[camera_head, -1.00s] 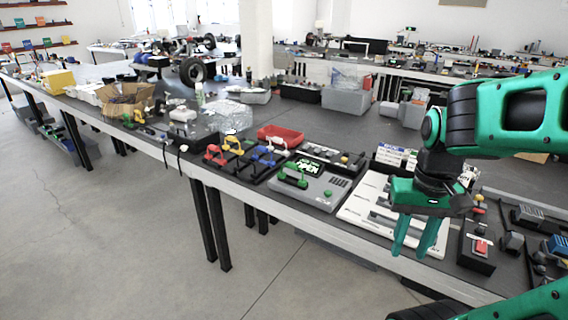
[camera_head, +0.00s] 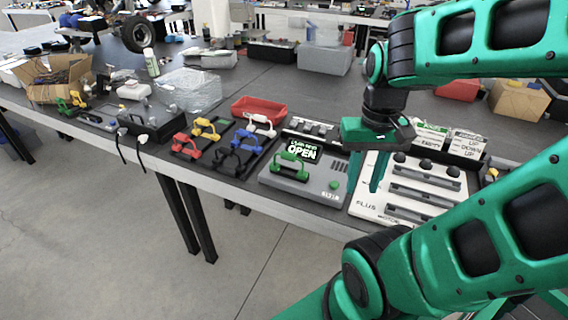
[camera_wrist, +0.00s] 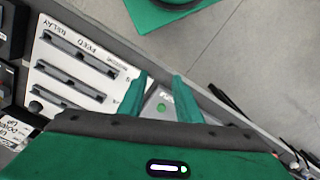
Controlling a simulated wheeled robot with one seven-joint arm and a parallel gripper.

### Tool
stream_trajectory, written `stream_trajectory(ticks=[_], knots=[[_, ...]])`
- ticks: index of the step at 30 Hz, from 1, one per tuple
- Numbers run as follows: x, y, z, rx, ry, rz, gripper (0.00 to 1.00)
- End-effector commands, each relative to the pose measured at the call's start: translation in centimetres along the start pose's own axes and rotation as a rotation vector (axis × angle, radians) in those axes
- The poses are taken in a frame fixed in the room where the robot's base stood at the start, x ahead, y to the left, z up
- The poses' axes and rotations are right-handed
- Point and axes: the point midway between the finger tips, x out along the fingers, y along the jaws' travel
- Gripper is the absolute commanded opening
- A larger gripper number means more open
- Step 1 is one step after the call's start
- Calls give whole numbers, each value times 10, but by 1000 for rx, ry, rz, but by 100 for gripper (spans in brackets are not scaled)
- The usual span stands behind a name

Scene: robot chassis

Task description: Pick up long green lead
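A green handle-shaped piece (camera_head: 290,164) lies on a grey box (camera_head: 318,192) with a screen reading OPEN. It may be the long green lead; I cannot tell for sure. A smaller green and yellow piece (camera_head: 72,103) lies far left on the bench. My gripper (camera_head: 366,172) points down to the right of the grey box, by the left edge of a white slotted panel (camera_head: 415,200). Its fingers are apart with nothing visible between them.
Red, yellow, blue, black and white handles (camera_head: 212,127) stand in a dark rack left of the grey box. A red tray (camera_head: 258,110) is behind them. A black box with cables (camera_head: 150,122) and a clear plastic bag (camera_head: 188,90) are further left. The bench's front edge is close.

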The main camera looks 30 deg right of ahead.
Motion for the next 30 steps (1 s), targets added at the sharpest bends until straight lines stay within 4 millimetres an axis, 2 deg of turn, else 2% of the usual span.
stream_trajectory(ticks=[2, 6, 8, 11, 16, 21, 25, 30], knots=[[0, 0, 0, 0, 0, 0, 31], [-6, 4, 6, 6, 12, -6, 62], [-9, 1, -1, 22, 14, -3, 77], [-14, -15, -22, 65, 14, 7, 100], [-22, -56, -80, 183, 22, 17, 100], [-18, -104, -132, 298, 25, 13, 100], [-12, -135, -160, 367, 23, 5, 100], [-6, -156, -177, 417, 19, -3, 100]])
